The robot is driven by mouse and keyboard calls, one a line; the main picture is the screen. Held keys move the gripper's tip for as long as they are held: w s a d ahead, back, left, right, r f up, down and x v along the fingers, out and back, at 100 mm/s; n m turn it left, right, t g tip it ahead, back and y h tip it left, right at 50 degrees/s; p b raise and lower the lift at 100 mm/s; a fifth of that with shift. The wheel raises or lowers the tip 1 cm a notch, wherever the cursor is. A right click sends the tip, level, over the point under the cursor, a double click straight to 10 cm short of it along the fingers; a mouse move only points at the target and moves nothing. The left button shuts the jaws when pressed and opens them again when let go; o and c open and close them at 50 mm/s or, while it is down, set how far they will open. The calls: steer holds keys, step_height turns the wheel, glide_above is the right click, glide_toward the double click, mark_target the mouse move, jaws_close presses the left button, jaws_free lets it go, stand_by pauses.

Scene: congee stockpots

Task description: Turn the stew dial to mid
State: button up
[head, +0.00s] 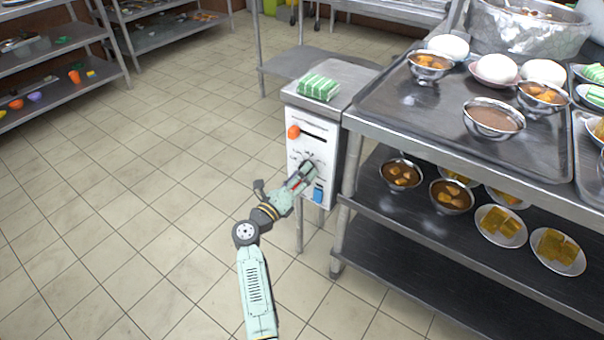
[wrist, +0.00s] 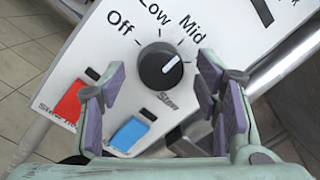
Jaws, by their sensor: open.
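The stew dial (wrist: 160,66) is a round black knob with a white pointer line on a white panel marked Off, Low and Mid. The pointer slants up and right, on the Mid side; I cannot tell whether it meets the Mid mark exactly. In the head view my gripper (head: 308,174) is at the front of the white control box (head: 326,128) and largely hides the dial. In the wrist view my gripper (wrist: 160,92) is open, its purple-padded fingers on either side below the dial, with nothing between the pads. Contact with the knob is not visible.
Below the dial are a red switch (wrist: 71,102) and a blue switch (wrist: 129,133). An orange slider knob (head: 293,132) is higher on the panel. A green striped packet (head: 318,87) lies on top. A metal shelf (head: 352,122) with bowls stands right. Floor at left is clear.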

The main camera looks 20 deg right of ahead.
steer(key=v, duration=1.1)
steer(key=shift+s+a, duration=0.1)
